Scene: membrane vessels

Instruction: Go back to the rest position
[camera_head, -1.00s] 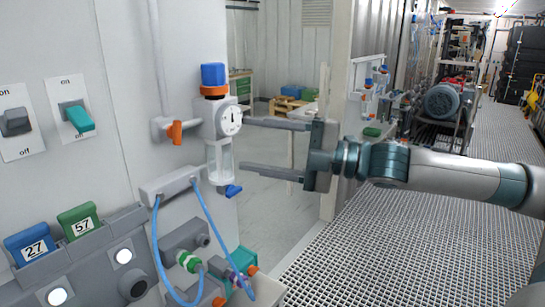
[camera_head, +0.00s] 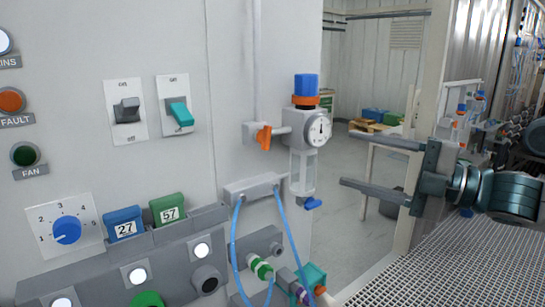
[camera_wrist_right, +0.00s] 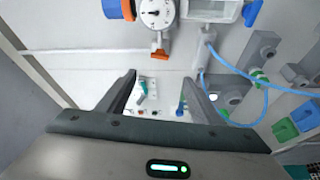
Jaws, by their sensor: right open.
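My right gripper (camera_head: 365,164) is open and empty at the right of the head view. Its two grey fingers point left and lie apart, one above the other. The fingertips are to the right of the pressure regulator (camera_head: 303,130) with its blue knob and round gauge, with a visible gap between. In the right wrist view my right gripper (camera_wrist_right: 157,85) shows both fingers spread with nothing between them. The regulator gauge (camera_wrist_right: 155,13) is at the top of that view. My left gripper is in neither view.
The grey panel carries a black switch (camera_head: 127,110), a teal switch (camera_head: 180,114), a blue dial (camera_head: 67,230), and tags 27 (camera_head: 124,224) and 57 (camera_head: 168,210). Blue hoses (camera_head: 236,250) hang below the manifold (camera_head: 254,187). Grating floor (camera_head: 460,262) lies open at the lower right.

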